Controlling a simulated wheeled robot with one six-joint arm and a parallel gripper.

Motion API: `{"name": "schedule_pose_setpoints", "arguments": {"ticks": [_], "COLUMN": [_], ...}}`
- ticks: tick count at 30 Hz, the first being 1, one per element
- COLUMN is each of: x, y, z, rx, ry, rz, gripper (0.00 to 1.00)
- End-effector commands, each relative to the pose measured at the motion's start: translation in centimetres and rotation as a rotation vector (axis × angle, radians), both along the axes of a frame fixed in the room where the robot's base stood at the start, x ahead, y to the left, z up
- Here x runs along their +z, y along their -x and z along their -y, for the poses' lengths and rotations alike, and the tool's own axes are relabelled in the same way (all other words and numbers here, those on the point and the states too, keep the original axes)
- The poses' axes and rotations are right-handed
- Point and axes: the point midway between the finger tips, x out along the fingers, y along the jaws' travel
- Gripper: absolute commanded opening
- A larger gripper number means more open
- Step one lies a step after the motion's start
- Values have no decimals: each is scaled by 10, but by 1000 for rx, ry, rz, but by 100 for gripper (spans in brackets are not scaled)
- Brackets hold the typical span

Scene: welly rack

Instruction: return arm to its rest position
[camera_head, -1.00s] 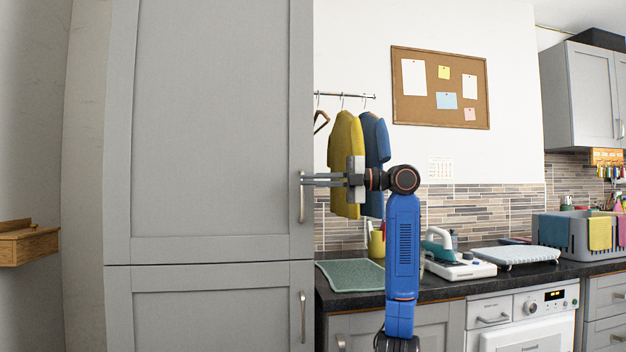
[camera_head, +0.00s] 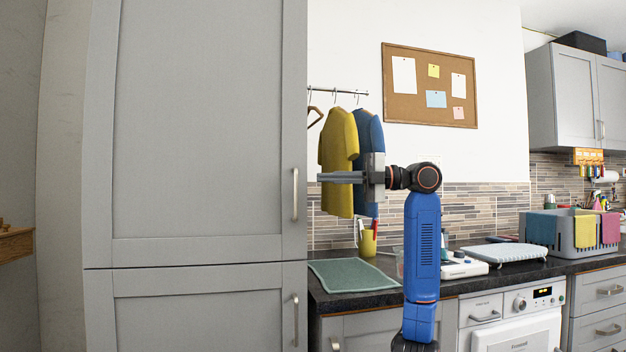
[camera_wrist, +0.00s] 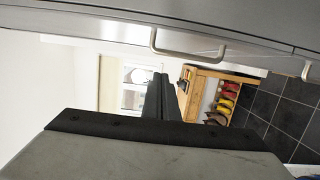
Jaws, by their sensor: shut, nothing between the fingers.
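My gripper (camera_head: 335,177) is shut and empty in the head view. It points left, with its fingertips a little to the right of the tall grey cupboard's upper door (camera_head: 200,130). The fingers are apart from the upper door handle (camera_head: 295,194). My blue arm stands upright in front of the worktop. In the wrist view my closed fingers (camera_wrist: 158,95) point away from the camera, and a cupboard handle (camera_wrist: 185,45) shows above them. Both cupboard doors appear closed.
Yellow and blue coats (camera_head: 338,160) hang on a rail behind my gripper. The worktop (camera_head: 350,300) holds a green mat (camera_head: 352,275), a yellow cup (camera_head: 367,243) and a grey basket (camera_head: 575,230). A wooden rack (camera_wrist: 200,95) with colourful boots shows in the wrist view.

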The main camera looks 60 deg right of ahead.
Motion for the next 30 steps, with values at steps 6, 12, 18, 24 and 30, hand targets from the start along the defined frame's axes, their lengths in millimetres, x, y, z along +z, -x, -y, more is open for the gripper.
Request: {"name": "schedule_pose_setpoints", "arguments": {"ticks": [6, 12, 18, 24, 30], "x": [0, 0, 0, 10, 24], "y": [16, 20, 21, 50, 108], "z": [23, 29, 29, 2, -74], "rx": [0, 1, 1, -24, -80], "ry": [1, 2, 2, 12, 23], "rz": [0, 0, 0, -10, -58], "gripper": [0, 0, 0, 0, 0]}}
